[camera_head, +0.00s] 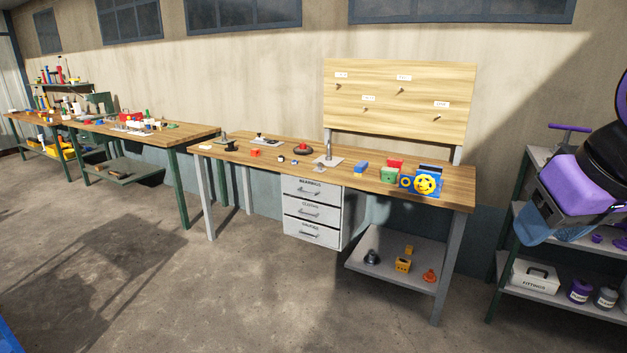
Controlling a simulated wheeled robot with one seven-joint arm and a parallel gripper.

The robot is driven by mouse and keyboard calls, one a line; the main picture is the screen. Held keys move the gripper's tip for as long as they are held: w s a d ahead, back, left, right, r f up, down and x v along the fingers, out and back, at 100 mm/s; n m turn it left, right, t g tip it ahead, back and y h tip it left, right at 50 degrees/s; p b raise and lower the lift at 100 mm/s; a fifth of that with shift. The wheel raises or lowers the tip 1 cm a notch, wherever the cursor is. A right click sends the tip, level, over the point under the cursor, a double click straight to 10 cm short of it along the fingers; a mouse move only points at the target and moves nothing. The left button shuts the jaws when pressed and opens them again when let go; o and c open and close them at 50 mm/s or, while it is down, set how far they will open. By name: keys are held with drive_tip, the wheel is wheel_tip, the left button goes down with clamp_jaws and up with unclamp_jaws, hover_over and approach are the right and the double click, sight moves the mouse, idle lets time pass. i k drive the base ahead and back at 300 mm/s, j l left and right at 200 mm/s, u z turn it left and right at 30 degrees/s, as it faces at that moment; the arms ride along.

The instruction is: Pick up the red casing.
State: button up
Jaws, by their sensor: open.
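Several red things lie on the nearest wooden workbench (290,160), and I cannot tell for sure which is the red casing. A small red block (254,152) lies at the left part. A red round piece (303,149) on a dark base is near the middle back. My gripper (565,212) is at the right edge, part of my dark and purple arm. It is open and well apart from the bench; its fingertips are hard to make out.
A blue piece with a yellow round face (428,183) stands at the bench's right front. A pegboard (400,105) rises behind. Drawers (313,211) and a lower shelf (395,265) are underneath. A shelf rack (560,295) stands at right. Floor in front is clear.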

sight(392, 162)
drive_tip(key=i, duration=1.05)
drive_tip(key=i+j+z, duration=0.1)
drive_tip(key=i, duration=1)
drive_tip(key=i+j+z, duration=0.15)
drive_tip(key=i+z, duration=0.2)
drive_tip(key=i, duration=0.2)
drive_tip(key=i+j+z, duration=0.3)
drive_tip(key=i, duration=0.2)
drive_tip(key=i+j+z, duration=0.35)
drive_tip(key=i, duration=0.15)
